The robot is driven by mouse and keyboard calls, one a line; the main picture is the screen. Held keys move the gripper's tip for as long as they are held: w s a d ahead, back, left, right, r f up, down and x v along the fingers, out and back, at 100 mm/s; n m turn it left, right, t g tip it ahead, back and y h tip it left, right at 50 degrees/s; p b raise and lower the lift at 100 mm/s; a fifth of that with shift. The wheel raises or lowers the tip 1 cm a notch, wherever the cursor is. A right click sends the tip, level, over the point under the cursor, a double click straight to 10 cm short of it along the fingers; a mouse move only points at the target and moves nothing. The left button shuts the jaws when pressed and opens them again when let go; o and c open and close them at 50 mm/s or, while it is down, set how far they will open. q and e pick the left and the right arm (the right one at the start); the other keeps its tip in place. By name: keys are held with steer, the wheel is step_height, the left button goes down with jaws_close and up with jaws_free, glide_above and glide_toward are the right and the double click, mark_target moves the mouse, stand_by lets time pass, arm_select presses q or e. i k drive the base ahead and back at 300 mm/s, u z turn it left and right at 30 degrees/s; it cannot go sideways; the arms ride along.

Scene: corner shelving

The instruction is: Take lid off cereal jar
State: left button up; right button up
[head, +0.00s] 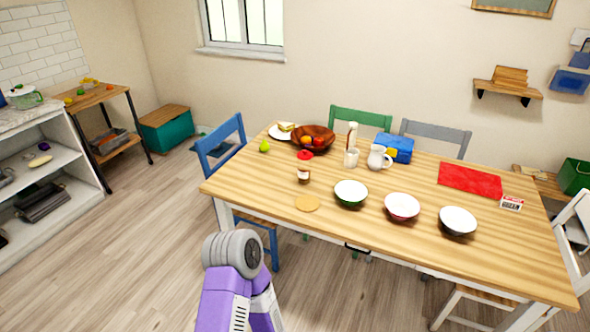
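A small jar (303,175) stands upright on the wooden table (262,190), left of the bowls. It has dark contents at its base and a red lid (305,155) at its top; at this size I cannot tell whether the lid touches the jar or whether this is the cereal jar. One purple and grey arm of mine shows at the bottom, in front of the table. No gripper fingers are in view, and the arm is well apart from the jar.
Bowls, including a green one (351,194), a red one (402,207) and a dark one (457,221), line the table front. A fruit bowl (314,137) and white pitcher (379,158) stand behind. A blue chair (222,150) blocks the left side.

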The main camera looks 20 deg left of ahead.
mark_target(304, 155)
steer(key=z, duration=0.05)
steer(key=k, duration=0.6)
steer(key=u, duration=1.1)
steer(key=i, duration=1.7)
steer(key=z, duration=0.75)
